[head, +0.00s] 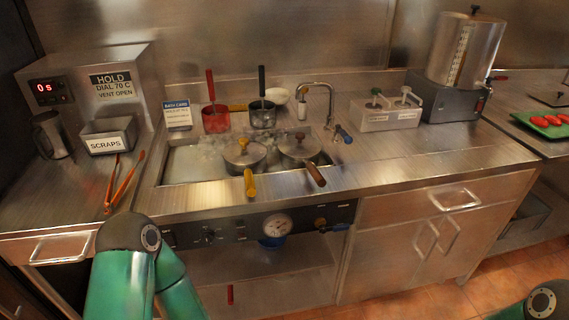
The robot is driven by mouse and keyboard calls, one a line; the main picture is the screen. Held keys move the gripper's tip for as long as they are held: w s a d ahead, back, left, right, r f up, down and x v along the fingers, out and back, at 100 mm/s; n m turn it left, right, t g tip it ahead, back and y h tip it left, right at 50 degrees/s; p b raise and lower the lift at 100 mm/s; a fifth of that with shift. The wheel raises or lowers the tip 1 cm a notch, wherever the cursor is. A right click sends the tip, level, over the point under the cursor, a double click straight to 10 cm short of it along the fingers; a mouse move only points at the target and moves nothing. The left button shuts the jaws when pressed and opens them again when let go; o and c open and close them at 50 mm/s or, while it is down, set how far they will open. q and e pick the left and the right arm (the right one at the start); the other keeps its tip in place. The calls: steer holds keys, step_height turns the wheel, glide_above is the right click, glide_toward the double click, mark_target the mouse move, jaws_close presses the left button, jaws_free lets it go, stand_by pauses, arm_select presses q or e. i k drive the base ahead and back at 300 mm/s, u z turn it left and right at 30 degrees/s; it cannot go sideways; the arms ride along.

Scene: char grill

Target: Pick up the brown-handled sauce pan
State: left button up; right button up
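The brown-handled sauce pan (298,148) sits lidded at the right front of the steaming bath in the counter. Its brown handle (316,174) points forward over the bath's front edge. A similar lidded pan with a yellow handle (249,183) sits just left of it. My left arm comes up at the lower left and a green part of my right arm shows at the bottom right corner. Neither gripper is visible.
A red pot (215,120) and a dark pot (262,116) with upright handles stand behind. A faucet (329,103) rises at the back right. Orange tongs (125,185) lie left. The counter right of the bath (400,155) is clear.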

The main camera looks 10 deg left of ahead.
mark_target(289, 162)
steer(key=u, duration=0.2)
steer(key=i, duration=0.9)
steer(key=u, duration=0.15)
